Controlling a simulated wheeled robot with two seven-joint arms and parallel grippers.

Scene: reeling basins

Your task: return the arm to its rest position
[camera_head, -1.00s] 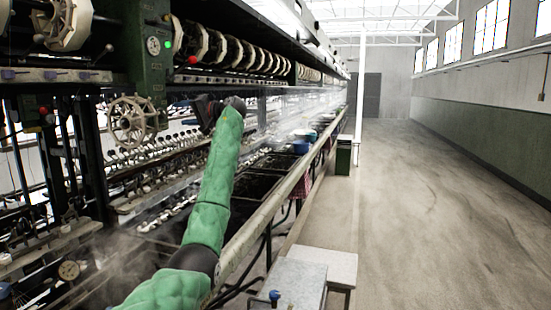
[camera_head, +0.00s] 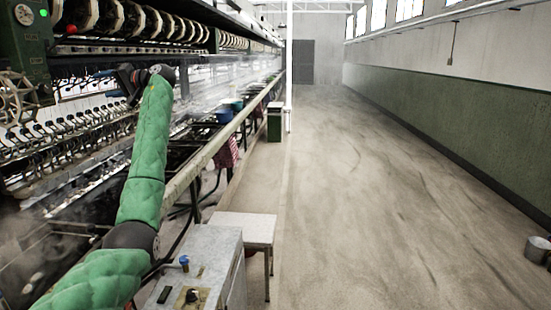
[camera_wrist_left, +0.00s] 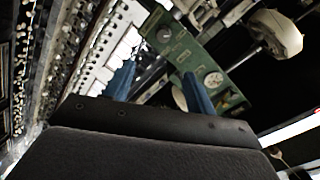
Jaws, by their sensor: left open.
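My left arm (camera_head: 147,165), in a green padded cover, reaches up from the lower left in the head view. It stands in front of the reeling machine and its row of basins. My left gripper (camera_head: 128,82) is at the arm's far end, small and partly hidden by the wrist. In the left wrist view the two blue fingers of the left gripper (camera_wrist_left: 160,88) stand apart with nothing held between them. Behind them is a green machine panel (camera_wrist_left: 182,52) with a gauge. My right arm and gripper are out of view.
The basin bench edge (camera_head: 205,155) runs away along the left, with blue tubs (camera_head: 224,113) farther off. A grey metal box (camera_head: 205,262) and a small white table (camera_head: 247,229) stand near the arm. The floor (camera_head: 370,210) is wide and clear. A metal pot (camera_head: 538,250) is at far right.

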